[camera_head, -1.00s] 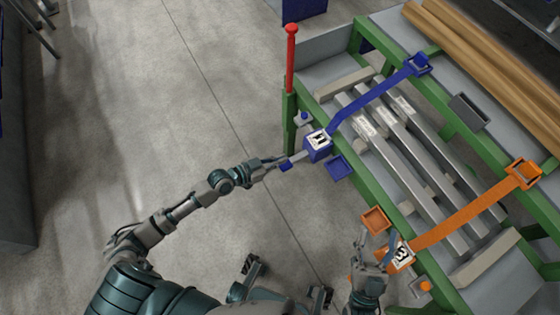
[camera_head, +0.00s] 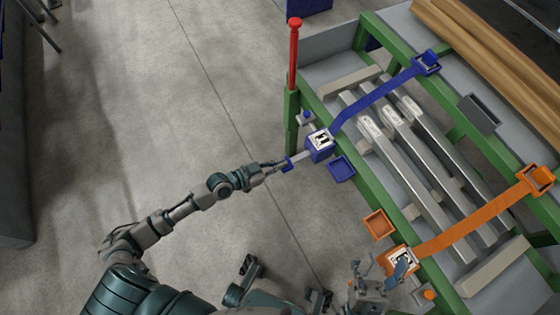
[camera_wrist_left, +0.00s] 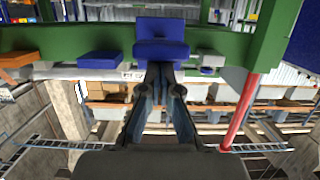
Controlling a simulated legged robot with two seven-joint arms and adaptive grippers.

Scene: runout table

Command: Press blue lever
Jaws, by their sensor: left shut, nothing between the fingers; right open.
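The blue ratchet box (camera_head: 320,150) sits at the table's near green rail, at the end of the blue strap. A grey lever bar runs left from it to the blue lever tip (camera_head: 288,164). My left gripper (camera_head: 280,166) is shut and empty, with its fingertips right at this tip. In the left wrist view the shut fingers (camera_wrist_left: 160,68) point at a blue block (camera_wrist_left: 162,50), which covers their ends. I cannot tell whether they touch. My right gripper (camera_head: 380,267) is open, beside the orange ratchet box (camera_head: 400,258).
A red post (camera_head: 293,55) stands at the table corner, beyond the left gripper. A blue tray (camera_head: 341,168) and an orange tray (camera_head: 379,225) hang off the near rail. Metal bars (camera_head: 425,160) lie under the blue and orange straps. The floor left of the table is clear.

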